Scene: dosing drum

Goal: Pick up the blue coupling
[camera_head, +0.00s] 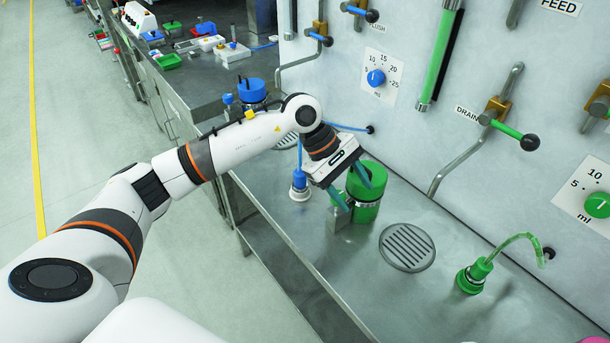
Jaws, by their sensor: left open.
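The blue coupling (299,180) stands upright on the steel bench top, on a pale round base, with a blue hose rising from it. My left gripper (353,188) is to the right of the blue coupling and apart from it. Its two teal fingers are spread open and point down in front of a green drum (369,200), partly covering it. A small grey metal block (338,219) stands below the left fingertip; I cannot tell whether they touch. My right gripper is out of view.
A green coupling (472,278) with a green hose stands at right. A round drain grate (407,247) lies between it and the drum. A blue drum (252,91) is behind my arm. The wall panel carries dials and black-knobbed levers, including the drain lever (507,129).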

